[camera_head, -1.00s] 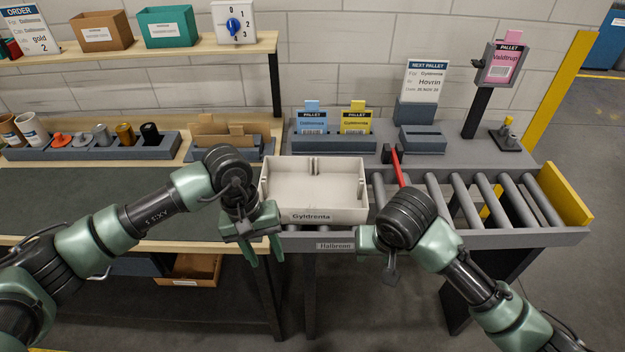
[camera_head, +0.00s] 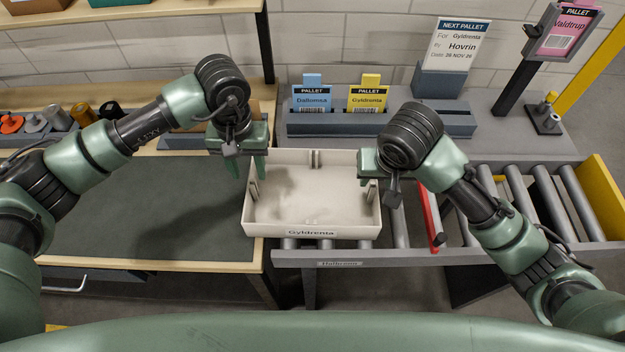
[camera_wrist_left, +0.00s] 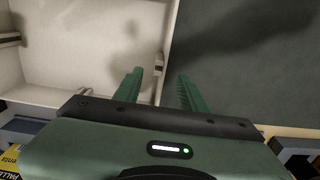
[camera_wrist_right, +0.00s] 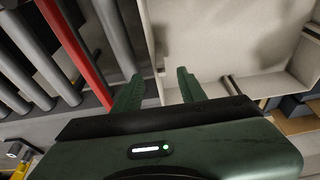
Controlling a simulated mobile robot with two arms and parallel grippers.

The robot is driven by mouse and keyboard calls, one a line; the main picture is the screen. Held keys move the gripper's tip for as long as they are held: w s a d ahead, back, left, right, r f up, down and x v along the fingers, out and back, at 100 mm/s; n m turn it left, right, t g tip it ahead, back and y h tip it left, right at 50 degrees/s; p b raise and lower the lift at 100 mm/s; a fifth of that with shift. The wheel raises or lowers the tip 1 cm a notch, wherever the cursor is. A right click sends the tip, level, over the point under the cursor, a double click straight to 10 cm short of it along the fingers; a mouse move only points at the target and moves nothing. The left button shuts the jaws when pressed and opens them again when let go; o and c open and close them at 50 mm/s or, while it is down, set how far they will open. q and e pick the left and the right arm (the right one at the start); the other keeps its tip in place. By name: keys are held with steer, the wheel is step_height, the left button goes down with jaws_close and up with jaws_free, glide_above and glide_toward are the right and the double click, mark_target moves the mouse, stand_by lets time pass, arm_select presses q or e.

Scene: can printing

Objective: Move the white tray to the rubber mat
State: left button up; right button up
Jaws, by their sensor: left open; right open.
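The white tray (camera_head: 312,234) is an open, empty box with a "Gyldrenta" label on its front wall. It sits at the left end of the roller conveyor, beside the work table. The dark green rubber mat (camera_head: 150,215) lies on the table to its left. My left gripper (camera_head: 247,170) is open at the tray's left wall; in the left wrist view its fingers (camera_wrist_left: 158,88) are on either side of that wall. My right gripper (camera_head: 367,172) is open at the tray's right wall; in the right wrist view its fingers (camera_wrist_right: 160,88) are on either side of that wall.
A red bar (camera_head: 430,220) lies across the rollers right of the tray. Behind the tray stands a grey holder (camera_head: 420,122) with blue and yellow pallet cards. Pots and stamps (camera_head: 60,117) line the table's back left. The mat is bare.

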mark_target(253, 189)
arm_select(q)
steer(key=shift+s+r, duration=0.2)
steer(key=shift+s, duration=0.35)
step_height(253, 189, down, 8)
steer(key=shift+w+r, duration=0.15)
steer(key=shift+r, duration=0.1)
arm_select(e)
steer(key=x, duration=0.6)
steer(key=shift+s+f, duration=0.2)
steer(key=shift+f, duration=0.3)
arm_select(q)
steer(key=shift+w+f, duration=0.15)
steer(key=shift+f, duration=0.15)
arm_select(e)
steer(key=shift+w+f, duration=0.2)
steer(key=shift+f, duration=0.1)
arm_select(q)
jaws_close()
arm_select(e)
jaws_close()
